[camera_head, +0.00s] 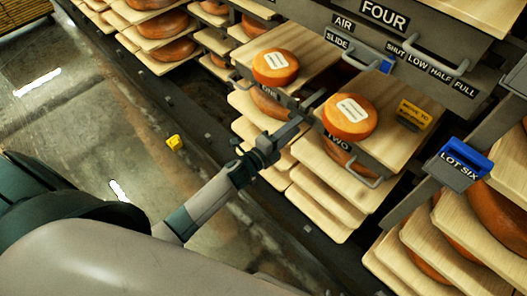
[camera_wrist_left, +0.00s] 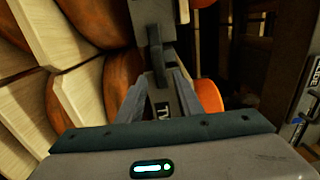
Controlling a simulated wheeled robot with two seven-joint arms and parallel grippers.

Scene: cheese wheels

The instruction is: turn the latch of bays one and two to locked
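Bay one's black label (camera_head: 268,90) is on the front edge of a wooden shelf, and bay two's label "TWO" (camera_head: 338,141) is on the shelf to its right. My left gripper (camera_head: 298,122) reaches in from the left to the front between these two bays. In the left wrist view its fingers (camera_wrist_left: 158,98) stand apart, with a dark upright bar (camera_wrist_left: 156,55) and part of the bay two label (camera_wrist_left: 163,111) showing between them. The bar looks like a latch or handle; I cannot tell whether the fingers touch it, or how either latch is set. My right gripper is not in view.
Orange cheese wheels with white labels sit on bay one (camera_head: 275,66) and bay two (camera_head: 350,116). A metal handle (camera_head: 364,176) juts out below bay two. A "LOT SIX" blue-topped block (camera_head: 462,166) is at the right. A yellow object (camera_head: 174,142) lies on the open floor at left.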

